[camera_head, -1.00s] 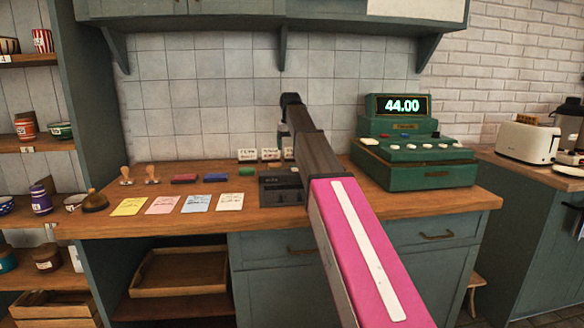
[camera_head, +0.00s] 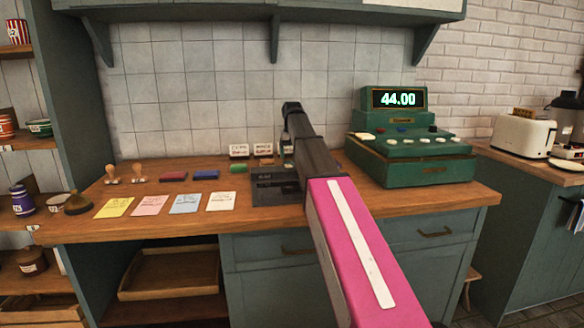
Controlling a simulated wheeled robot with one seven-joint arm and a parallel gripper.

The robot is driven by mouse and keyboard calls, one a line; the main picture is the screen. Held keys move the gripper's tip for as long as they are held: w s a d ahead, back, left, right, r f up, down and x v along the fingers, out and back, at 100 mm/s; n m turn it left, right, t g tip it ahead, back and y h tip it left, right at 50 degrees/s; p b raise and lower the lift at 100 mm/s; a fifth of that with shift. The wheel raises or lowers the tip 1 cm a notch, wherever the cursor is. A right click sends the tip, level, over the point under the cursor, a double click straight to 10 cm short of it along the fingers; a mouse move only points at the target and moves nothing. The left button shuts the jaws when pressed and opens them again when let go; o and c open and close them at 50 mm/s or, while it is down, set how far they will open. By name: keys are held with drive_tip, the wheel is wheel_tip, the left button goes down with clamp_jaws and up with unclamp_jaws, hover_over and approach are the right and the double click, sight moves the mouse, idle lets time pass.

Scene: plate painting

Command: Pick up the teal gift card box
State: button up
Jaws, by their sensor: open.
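I cannot make out a teal gift card box in this view. My arm reaches from the lower right up over the wooden counter (camera_head: 150,222), with a pink link and a dark forearm. My gripper (camera_head: 287,145) is at the far end of the arm, above the back of the counter, mostly hidden behind the arm. Its fingertips do not show clearly, and I see nothing held.
A green cash register (camera_head: 412,160) reading 44.00 stands right of my arm. A dark device (camera_head: 270,188) sits partly behind the arm. A toaster (camera_head: 525,138) is at the far right.

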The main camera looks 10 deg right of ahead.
sight(292, 162)
wheel_tip(292, 162, down, 4)
drive_tip(key=shift+r, duration=0.1)
drive_tip(key=shift+c, duration=0.4)
drive_tip(key=c, duration=0.6)
drive_tip(key=shift+r, duration=0.15)
